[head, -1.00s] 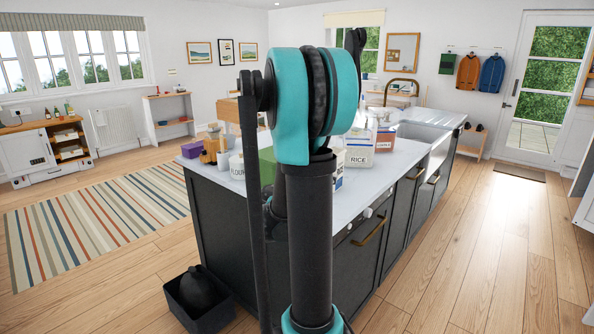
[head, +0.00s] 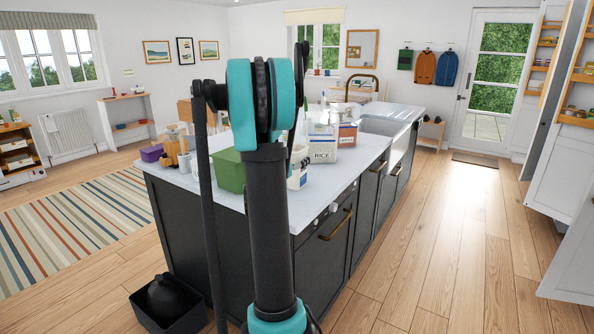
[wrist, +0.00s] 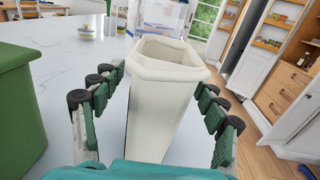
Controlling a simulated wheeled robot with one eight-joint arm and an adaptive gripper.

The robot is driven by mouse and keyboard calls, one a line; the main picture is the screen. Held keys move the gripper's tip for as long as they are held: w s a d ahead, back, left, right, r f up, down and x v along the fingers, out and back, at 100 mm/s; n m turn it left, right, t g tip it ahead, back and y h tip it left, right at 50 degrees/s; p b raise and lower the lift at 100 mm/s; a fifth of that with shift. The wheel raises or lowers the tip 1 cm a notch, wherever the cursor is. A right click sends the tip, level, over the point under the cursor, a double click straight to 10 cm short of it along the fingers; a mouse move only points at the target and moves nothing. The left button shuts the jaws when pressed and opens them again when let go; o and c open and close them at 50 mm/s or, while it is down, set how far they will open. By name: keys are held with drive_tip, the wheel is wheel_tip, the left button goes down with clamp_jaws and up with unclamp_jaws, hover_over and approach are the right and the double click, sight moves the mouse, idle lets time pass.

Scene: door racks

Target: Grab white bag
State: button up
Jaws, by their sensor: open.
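A white, cream-tinted bag (wrist: 160,95) with a rolled open top stands upright on the pale countertop in the wrist view. My gripper (wrist: 163,92) is open, with one green-padded finger on each side of the bag. A gap shows at the left finger; on the right the finger is close, and I cannot tell if it touches. In the head view my arm covers most of this spot, and the gripper cannot be made out. A white bag marked RICE (head: 322,143) stands farther along the island.
A green bin (head: 230,172) stands left of the bag, and close on the left in the wrist view (wrist: 18,100). Wooden items and a purple box (head: 151,153) are at the island's (head: 185,215) left end. Wood floor is clear to the right.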

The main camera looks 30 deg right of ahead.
drive_tip(key=x, duration=0.5)
drive_tip(key=shift+f, duration=0.2)
drive_tip(key=shift+c, duration=0.3)
drive_tip(key=c, duration=1.5)
drive_tip(key=shift+r, duration=0.1)
drive_tip(key=shift+c, duration=0.2)
